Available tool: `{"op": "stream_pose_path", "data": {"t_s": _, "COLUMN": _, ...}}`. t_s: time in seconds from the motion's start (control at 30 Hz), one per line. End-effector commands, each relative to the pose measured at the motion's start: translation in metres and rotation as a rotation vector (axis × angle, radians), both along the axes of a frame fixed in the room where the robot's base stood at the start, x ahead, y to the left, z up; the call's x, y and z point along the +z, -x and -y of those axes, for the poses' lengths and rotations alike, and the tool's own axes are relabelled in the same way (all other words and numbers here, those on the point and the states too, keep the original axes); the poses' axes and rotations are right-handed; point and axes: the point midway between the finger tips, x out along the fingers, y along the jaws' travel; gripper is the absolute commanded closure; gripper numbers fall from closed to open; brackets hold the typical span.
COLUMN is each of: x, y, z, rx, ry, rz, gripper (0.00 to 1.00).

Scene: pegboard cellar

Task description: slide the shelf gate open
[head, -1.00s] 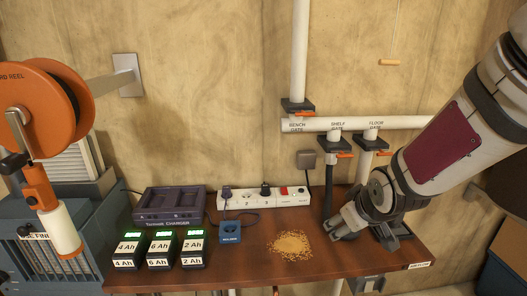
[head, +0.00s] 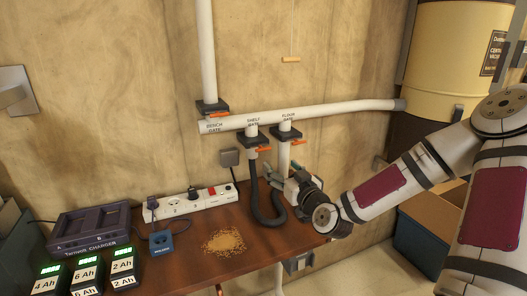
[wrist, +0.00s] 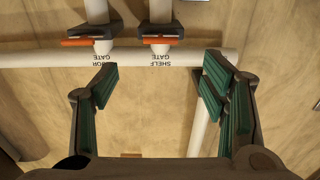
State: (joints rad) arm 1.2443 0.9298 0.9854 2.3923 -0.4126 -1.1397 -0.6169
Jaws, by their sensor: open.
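The shelf gate (head: 252,131) is a dark block below the white horizontal pipe, with an orange handle (head: 263,150) sticking out to the right. The wrist view shows it upside down, with its label and orange handle (wrist: 160,41) at the top. My gripper (head: 281,166) is open and empty, below and in front of the shelf and floor gates. In the wrist view my gripper's green-padded fingers (wrist: 163,85) are spread wide, and the shelf gate handle appears beyond the gap between them. No contact shows.
The floor gate (head: 286,133) with its own orange handle is close on the right, and the bench gate (head: 212,106) is on the left. A dark hose (head: 254,200) loops below the shelf gate. The brown bench (head: 190,262) carries a power strip (head: 190,203) and a sawdust pile (head: 224,242).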

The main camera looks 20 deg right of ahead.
Motion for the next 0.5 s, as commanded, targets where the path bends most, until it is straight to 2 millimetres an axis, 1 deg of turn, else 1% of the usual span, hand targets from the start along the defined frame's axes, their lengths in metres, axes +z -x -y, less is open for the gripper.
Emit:
{"op": "stream_pose_path", "data": {"t_s": 0.17, "x": 0.0, "y": -0.021, "z": -0.001, "rx": 0.001, "ry": -0.002, "rz": 0.001, "gripper": 0.33}}
{"op": "stream_pose_path", "data": {"t_s": 0.5, "x": -0.002, "y": -0.087, "z": -0.001, "rx": 0.002, "ry": -0.002, "rz": -0.002, "gripper": 0.33}}
